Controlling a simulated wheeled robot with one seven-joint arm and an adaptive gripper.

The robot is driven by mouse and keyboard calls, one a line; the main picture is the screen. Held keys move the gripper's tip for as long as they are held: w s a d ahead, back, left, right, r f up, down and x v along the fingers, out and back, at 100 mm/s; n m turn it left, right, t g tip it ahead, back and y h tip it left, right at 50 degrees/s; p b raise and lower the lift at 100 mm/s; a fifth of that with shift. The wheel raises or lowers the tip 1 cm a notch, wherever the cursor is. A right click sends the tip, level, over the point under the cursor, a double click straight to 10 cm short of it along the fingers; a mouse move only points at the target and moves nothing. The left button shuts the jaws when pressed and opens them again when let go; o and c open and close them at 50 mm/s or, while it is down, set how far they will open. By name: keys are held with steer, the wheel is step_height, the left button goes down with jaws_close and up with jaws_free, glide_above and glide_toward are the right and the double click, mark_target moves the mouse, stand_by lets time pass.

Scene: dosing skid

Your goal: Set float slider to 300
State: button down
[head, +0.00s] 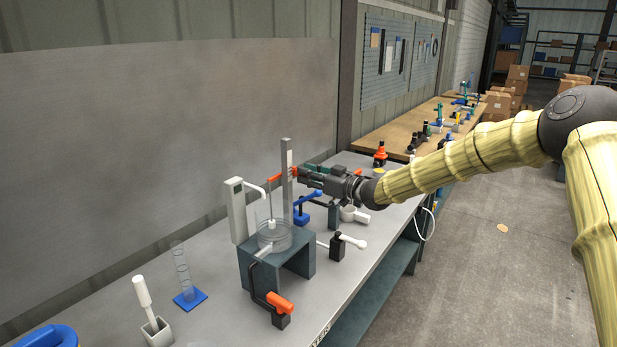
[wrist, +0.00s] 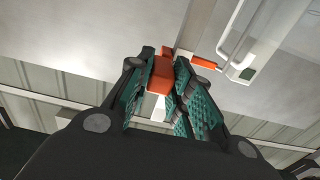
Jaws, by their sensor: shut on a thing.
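A grey upright post (head: 287,180) with a pale scale strip stands behind the clear round vessel (head: 273,236). The float slider is orange; its arm (head: 275,178) sticks out to the left of the post, high up, and also shows in the wrist view (wrist: 204,63). My gripper (head: 300,174) reaches in from the right at the post. In the wrist view the slider's orange block (wrist: 161,76) sits between the green-padded fingers, and my gripper (wrist: 163,82) is shut on it. The scale numbers are too small to read.
The vessel stands on a dark grey stand (head: 260,270), with a white meter (head: 237,210) beside it. A blue-handled valve (head: 303,212), a white-knobbed lever (head: 345,243) and an orange-handled lever (head: 279,303) stand close by. The bench's front left is partly clear.

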steer(key=c, duration=1.3)
jaws_free()
steer(key=shift+d, duration=0.1)
steer(key=v, duration=1.2)
steer(key=shift+f, duration=0.1)
